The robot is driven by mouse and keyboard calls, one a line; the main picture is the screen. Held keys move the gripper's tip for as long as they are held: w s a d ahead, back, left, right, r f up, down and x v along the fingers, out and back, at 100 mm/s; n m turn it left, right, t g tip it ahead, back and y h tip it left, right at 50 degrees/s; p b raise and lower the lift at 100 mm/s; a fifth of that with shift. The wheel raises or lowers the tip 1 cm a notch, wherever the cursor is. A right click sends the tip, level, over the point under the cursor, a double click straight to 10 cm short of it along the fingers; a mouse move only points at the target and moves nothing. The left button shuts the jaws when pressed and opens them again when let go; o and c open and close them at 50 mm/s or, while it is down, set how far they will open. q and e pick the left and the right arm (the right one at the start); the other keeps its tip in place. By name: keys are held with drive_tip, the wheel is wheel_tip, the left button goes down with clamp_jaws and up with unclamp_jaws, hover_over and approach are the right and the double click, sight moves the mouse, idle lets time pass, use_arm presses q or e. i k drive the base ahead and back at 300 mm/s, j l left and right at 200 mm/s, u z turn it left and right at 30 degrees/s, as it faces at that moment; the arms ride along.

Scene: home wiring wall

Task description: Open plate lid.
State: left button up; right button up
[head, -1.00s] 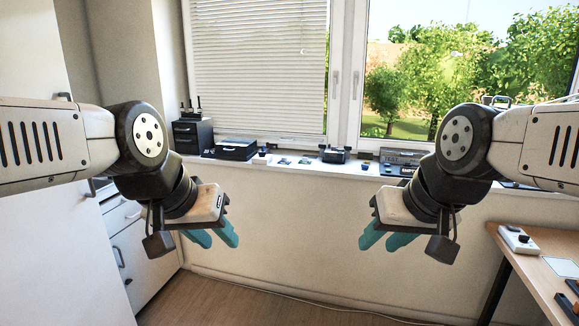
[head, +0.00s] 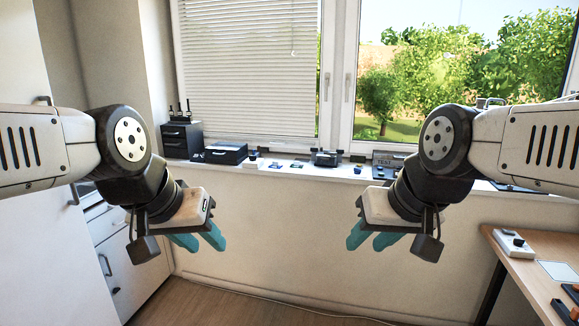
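I cannot make out a plate with a lid for certain. Small devices stand on the window sill (head: 300,171), too small to identify. Among them are a flat dark box (head: 226,153), a small grey device (head: 326,158) and a dark case marked TEST (head: 386,163), partly hidden by my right arm. My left gripper (head: 198,240) and my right gripper (head: 369,239) hang in front of the wall below the sill. Their teal fingers are apart and empty. Neither gripper touches anything.
A black drawer unit (head: 181,138) stands at the sill's left end. A wooden desk (head: 545,245) at right carries a white box with a black knob (head: 513,242). A white cabinet (head: 125,262) is at left. The floor (head: 230,303) in the middle is clear except for a thin cable.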

sight(229, 151)
drive_tip(key=i+j, duration=0.35)
drive_tip(key=i, duration=0.15)
drive_tip(key=i+j, duration=0.3)
drive_tip(key=i, duration=0.15)
drive_tip(key=i+j, duration=0.35)
drive_tip(key=i, duration=0.15)
drive_tip(key=i+j+u, duration=0.1)
drive_tip(key=i+j, duration=0.2)
drive_tip(key=i, duration=0.15)
drive_tip(key=i+j, duration=0.3)
drive_tip(key=i, duration=0.2)
